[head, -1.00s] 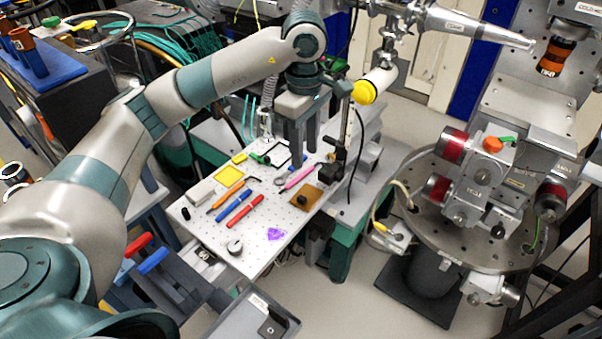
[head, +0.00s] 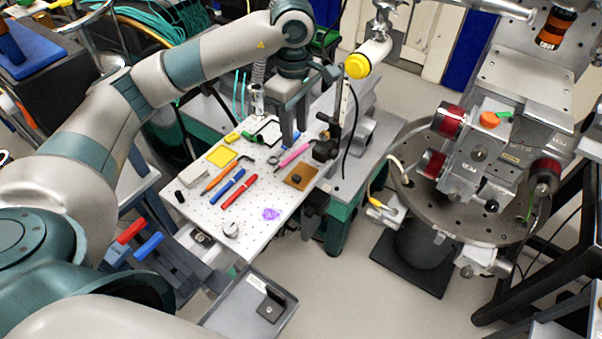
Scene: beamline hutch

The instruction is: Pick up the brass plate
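The brass plate (head: 301,177) is a small brown-gold square with a dark knob on top. It lies flat near the right edge of the white perforated board (head: 205,215). My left gripper (head: 293,141) points down over the back part of the board, behind the plate and apart from it. Its two fingers show a gap with nothing seen between them, so it looks open. My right gripper is not in view.
A black post mount (head: 327,150) stands just behind the plate. A round stage (head: 450,190) is at right.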

